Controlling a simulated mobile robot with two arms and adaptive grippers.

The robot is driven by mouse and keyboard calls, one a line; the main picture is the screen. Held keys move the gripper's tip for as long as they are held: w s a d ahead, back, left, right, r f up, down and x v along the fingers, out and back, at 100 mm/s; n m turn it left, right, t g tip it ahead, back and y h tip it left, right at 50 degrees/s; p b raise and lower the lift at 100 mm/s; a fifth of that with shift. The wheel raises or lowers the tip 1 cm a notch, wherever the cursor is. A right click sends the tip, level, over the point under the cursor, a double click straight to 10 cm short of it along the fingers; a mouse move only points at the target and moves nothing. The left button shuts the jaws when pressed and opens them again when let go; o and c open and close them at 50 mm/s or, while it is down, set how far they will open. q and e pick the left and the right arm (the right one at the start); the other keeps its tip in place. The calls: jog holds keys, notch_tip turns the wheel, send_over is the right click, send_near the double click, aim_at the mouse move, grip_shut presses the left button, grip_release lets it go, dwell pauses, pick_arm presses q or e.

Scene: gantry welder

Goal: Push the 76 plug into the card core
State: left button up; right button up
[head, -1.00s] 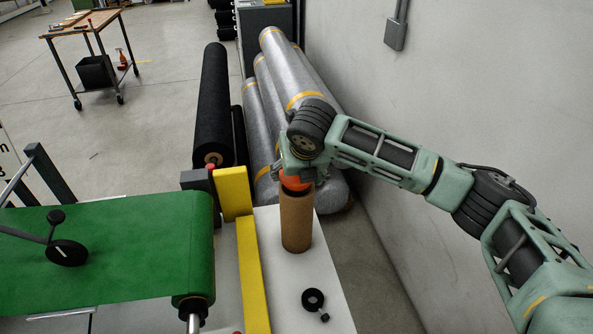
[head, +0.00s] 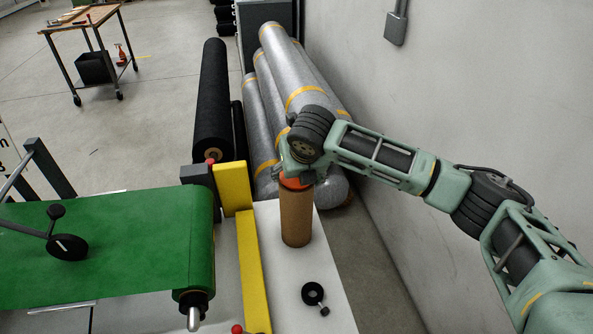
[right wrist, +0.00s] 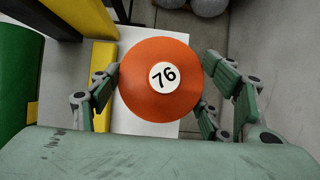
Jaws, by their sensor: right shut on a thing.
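The 76 plug (right wrist: 158,98) is a round orange piece with a white disc marked 76, seen from above in the right wrist view. In the head view, a thin orange band of the plug (head: 296,184) shows at the top of the brown card core (head: 296,219). The core stands upright on the white table top. How deep the plug sits in the core cannot be seen. My right gripper (head: 296,176) is shut on the plug from above, with fingers on both sides of it in the wrist view. My left gripper is not in view.
A black ring-shaped part (head: 313,293) lies on the white table (head: 270,225) in front of the core. A yellow guard (head: 251,270) and a green belt (head: 110,245) stand to the left. Grey wrapped rolls (head: 305,85) lie behind; a wall is at right.

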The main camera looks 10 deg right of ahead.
jog(key=shift+f, duration=0.65)
jog(key=shift+s+f, duration=0.4)
jog(key=shift+f, duration=0.2)
jog(key=shift+c, duration=1.1)
jog(key=o, duration=1.1)
jog(key=shift+c, duration=0.2)
jog(key=o, duration=0.4)
jog(key=shift+w+f, duration=0.1)
jog(key=shift+w, duration=0.45)
jog(key=shift+o, duration=0.2)
jog(key=shift+s+r, duration=0.3)
jog(key=shift+r, duration=0.05)
